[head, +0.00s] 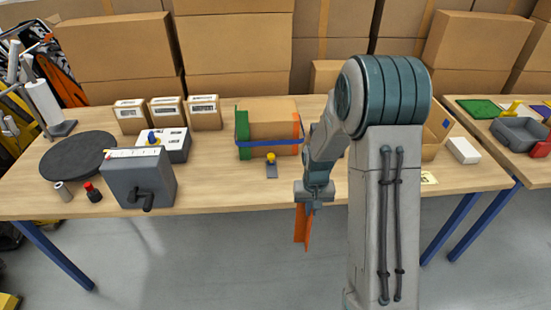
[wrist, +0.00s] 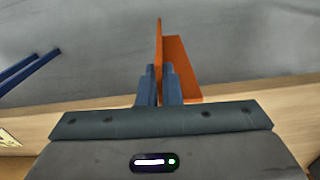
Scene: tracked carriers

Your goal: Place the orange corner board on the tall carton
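My gripper (head: 306,205) is shut on an orange corner board (head: 302,230), which hangs down in front of the table's near edge. In the wrist view the two fingers (wrist: 158,88) pinch one flange of the board (wrist: 180,68), and its L-shaped fold shows. A brown carton (head: 270,117) stands on the table behind and left of my gripper. It has a green board (head: 242,133) at its left, an orange board (head: 296,126) at its right and a blue strap (head: 268,142) around it. I cannot tell if this is the tall carton.
A grey crank box (head: 138,180), a black round plate (head: 78,155) and three small labelled cartons (head: 165,114) are on the table's left. A yellow-knobbed tool (head: 271,166) lies before the strapped carton. An open carton (head: 436,132) is partly hidden behind my arm.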

